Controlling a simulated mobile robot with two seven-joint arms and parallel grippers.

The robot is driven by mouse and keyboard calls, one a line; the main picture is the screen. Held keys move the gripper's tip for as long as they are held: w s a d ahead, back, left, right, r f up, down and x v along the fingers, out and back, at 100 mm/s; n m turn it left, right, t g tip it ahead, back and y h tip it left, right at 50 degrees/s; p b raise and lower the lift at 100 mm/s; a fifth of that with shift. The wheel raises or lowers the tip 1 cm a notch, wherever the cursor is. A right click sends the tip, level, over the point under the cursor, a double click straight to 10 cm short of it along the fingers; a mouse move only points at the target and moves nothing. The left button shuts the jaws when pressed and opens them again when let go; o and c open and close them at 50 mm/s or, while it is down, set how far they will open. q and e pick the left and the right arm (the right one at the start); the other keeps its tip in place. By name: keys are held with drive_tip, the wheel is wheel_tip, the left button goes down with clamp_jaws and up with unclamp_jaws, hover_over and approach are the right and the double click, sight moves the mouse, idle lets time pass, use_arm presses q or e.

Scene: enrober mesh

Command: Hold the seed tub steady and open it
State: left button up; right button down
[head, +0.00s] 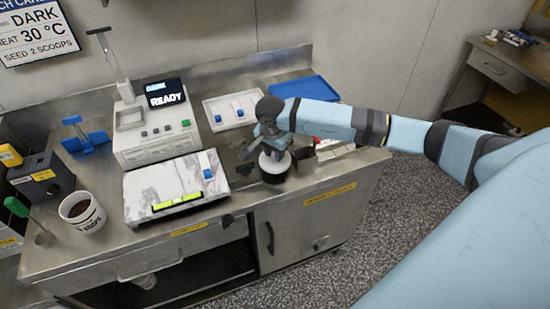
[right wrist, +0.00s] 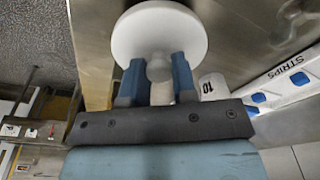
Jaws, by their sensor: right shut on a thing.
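The seed tub (head: 275,179) looks like a short dark tub near the front right of the steel counter. Its white round lid (head: 270,166) is on or just above its rim; I cannot tell whether they touch. In the right wrist view the lid (right wrist: 158,30) is a white disc with a knob. My right gripper (head: 272,143) comes down from above. Its blue fingers (right wrist: 157,75) are shut on the knob. The lid hides the tub in the right wrist view. My left gripper is out of view.
Left of the tub are a marble-topped unit (head: 178,187) and a white machine reading READY (head: 150,135). A white cup of dark bits (head: 82,212) stands far left. A white tray (head: 232,111) and a blue tray (head: 304,90) lie behind. The counter's front edge is close to the tub.

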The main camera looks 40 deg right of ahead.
wheel_tip(320, 180, down, 3)
drive_tip(key=shift+f, duration=0.2)
drive_tip(key=shift+f, duration=0.25)
drive_tip(key=c, duration=0.9)
unclamp_jaws()
drive_tip(key=shift+r, duration=0.1)
